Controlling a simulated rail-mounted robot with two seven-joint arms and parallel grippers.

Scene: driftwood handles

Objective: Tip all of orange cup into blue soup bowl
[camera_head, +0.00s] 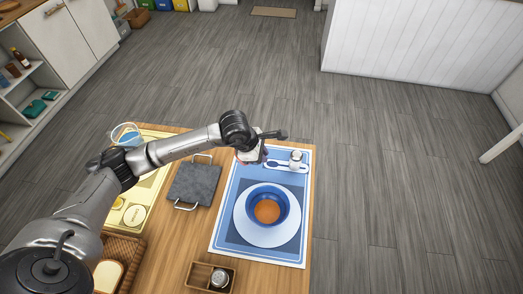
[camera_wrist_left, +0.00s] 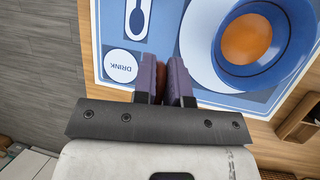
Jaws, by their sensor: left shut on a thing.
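The blue soup bowl (camera_head: 253,204) stands on a white plate (camera_head: 242,230) on a blue placemat, with orange-brown contents (camera_head: 267,211) in it. The bowl also shows at the top right of the left wrist view (camera_wrist_left: 222,42). My left gripper (camera_head: 262,158) is beyond the bowl, at the placemat's far left. In the left wrist view its fingers (camera_wrist_left: 164,68) are shut on a narrowly visible orange-brown thing (camera_wrist_left: 162,82), which looks like the orange cup. Most of it is hidden by the fingers, so its tilt and contents cannot be told. My right gripper is out of view.
On the placemat (camera_head: 228,205) are a spoon (camera_wrist_left: 137,18), a white DRINK circle (camera_wrist_left: 121,66) and a small shaker (camera_head: 296,157). A dark slab with handles (camera_head: 194,184) lies left. A wooden caddy (camera_head: 198,276) is in front; a bread basket (camera_head: 126,246) is at front left.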

